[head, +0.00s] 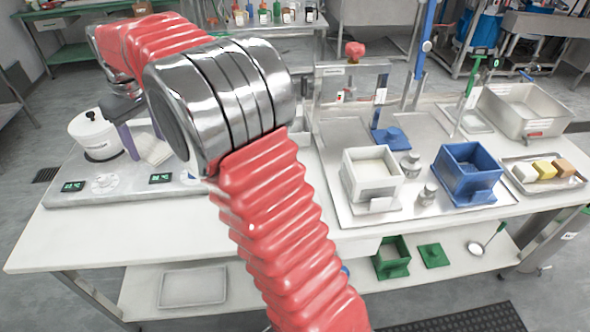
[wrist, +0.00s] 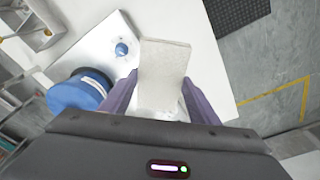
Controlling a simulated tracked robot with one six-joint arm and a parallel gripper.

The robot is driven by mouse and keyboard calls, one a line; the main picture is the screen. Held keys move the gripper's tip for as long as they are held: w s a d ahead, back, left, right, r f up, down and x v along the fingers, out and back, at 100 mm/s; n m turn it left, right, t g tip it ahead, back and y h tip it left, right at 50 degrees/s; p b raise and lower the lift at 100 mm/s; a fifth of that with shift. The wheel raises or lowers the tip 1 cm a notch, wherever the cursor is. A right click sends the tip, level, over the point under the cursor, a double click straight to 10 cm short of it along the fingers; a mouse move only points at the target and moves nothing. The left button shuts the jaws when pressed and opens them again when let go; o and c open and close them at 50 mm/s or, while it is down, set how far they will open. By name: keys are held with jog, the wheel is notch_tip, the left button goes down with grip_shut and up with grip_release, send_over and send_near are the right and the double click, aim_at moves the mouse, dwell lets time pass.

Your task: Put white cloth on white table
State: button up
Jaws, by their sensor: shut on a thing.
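The white cloth (wrist: 163,75) is a pale, flat, roughly square piece gripped between my purple fingers. It also shows in the head view (head: 155,149), tilted beside the finger. My gripper (wrist: 160,98) is shut on it, and in the head view the gripper (head: 133,142) is at the left, over the grey panel and partly hidden by my arm. The white table (head: 90,240) stretches across the head view. Its white top also shows in the wrist view (wrist: 207,75). I cannot tell whether the cloth touches anything below.
The wrist view shows a blue round container (wrist: 75,95) and a blue knob (wrist: 122,50) close by. White (head: 371,178) and blue (head: 467,175) boxes stand right. The table's front-left strip is clear.

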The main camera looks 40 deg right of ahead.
jog(key=shift+d, duration=0.15)
jog(key=s+d+f+n, duration=0.2)
jog(key=s+d+f, duration=0.1)
jog(key=d, duration=0.9)
jog(key=s+d+f+n, duration=0.3)
jog(key=d+f, duration=0.3)
jog(key=d, duration=0.7)
jog(key=s+d+f+n, duration=0.2)
jog(key=s+d+f, duration=0.2)
jog(key=d, duration=0.8)
jog(key=shift+s+d+f+n+g+y, duration=0.15)
jog(key=shift+f+n+g+y, duration=0.15)
jog(key=shift+f+y, duration=0.15)
jog(key=shift+f, duration=3.1)
jog(key=shift+f, duration=1.9)
